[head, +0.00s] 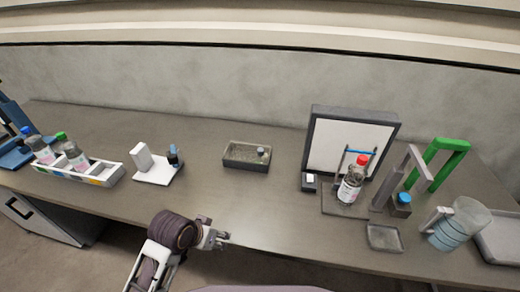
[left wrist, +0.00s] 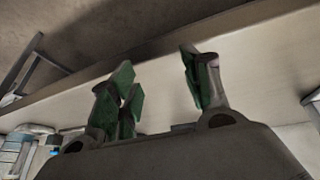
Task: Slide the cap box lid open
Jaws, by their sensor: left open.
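The likely cap box (head: 232,163) is a low grey-brown box on the middle of the table towards the back. Its top looks dark and speckled, with a small pale-topped knob (head: 262,151) near its right end. I cannot clearly make out the lid's edges. The box does not show there. My right gripper is not in view.
Left of the box are a white stand (head: 155,173) and a bottle rack (head: 85,172). To its right are a framed white panel (head: 350,147), a red-capped bottle (head: 351,185), a green arch (head: 445,150) and a shallow tray (head: 384,238). The table before the box is clear.

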